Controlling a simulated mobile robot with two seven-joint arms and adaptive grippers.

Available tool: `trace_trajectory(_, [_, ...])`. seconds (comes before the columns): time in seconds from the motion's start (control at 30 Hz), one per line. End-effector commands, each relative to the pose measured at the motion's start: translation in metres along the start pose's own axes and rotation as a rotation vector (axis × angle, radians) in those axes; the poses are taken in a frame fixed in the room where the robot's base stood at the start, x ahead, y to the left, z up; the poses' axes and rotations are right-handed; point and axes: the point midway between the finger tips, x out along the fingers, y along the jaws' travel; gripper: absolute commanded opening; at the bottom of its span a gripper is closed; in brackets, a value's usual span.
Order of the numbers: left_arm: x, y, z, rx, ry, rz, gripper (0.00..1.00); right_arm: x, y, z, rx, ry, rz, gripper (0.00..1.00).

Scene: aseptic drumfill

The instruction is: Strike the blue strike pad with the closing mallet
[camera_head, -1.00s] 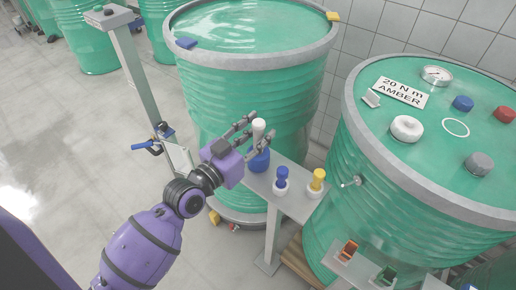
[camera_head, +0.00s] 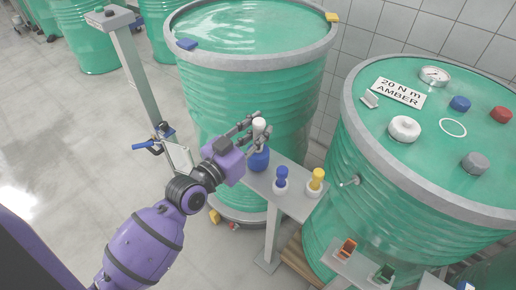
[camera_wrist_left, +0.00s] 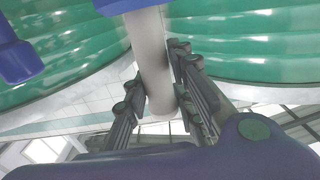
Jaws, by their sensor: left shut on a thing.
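The closing mallet has a white handle (camera_head: 259,125) and a blue head (camera_head: 259,160), with the head low and the handle upright. My left gripper (camera_head: 257,133) is shut on the handle, which also shows between the fingers in the left wrist view (camera_wrist_left: 153,60). The mallet is at the left end of the narrow grey shelf; I cannot tell whether its head touches the shelf. A blue block (camera_head: 187,44), which looks like the strike pad, sits on the left rim of the near green drum (camera_head: 250,100). My right gripper is not in view.
A blue tool (camera_head: 281,177) and a yellow tool (camera_head: 317,180) stand in white holders on the shelf (camera_head: 292,204). A yellow block (camera_head: 333,16) is on the drum rim. A second drum (camera_head: 440,140) with caps and a gauge is at right. A grey post (camera_head: 135,75) stands left.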

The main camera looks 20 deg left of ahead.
Motion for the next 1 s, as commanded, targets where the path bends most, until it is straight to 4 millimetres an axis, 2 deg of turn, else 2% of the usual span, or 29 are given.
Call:
trace_trajectory(0.03, [0.001, 0.0, -0.015, 0.004, 0.012, 0.0, 0.0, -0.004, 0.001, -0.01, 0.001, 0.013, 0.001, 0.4])
trace_trajectory(0.2, [0.001, 0.0, -0.034, 0.005, 0.016, 0.0, 0.0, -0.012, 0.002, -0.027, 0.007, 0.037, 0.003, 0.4])
trace_trajectory(0.63, [0.001, 0.0, -0.074, 0.004, 0.016, 0.0, 0.0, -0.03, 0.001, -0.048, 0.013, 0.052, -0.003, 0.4])
trace_trajectory(0.77, [0.001, 0.0, -0.08, 0.004, 0.014, 0.0, 0.0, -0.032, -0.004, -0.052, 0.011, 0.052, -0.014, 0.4])
trace_trajectory(1.0, [0.0, 0.0, -0.075, 0.002, 0.008, 0.0, 0.0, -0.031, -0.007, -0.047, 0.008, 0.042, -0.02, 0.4])
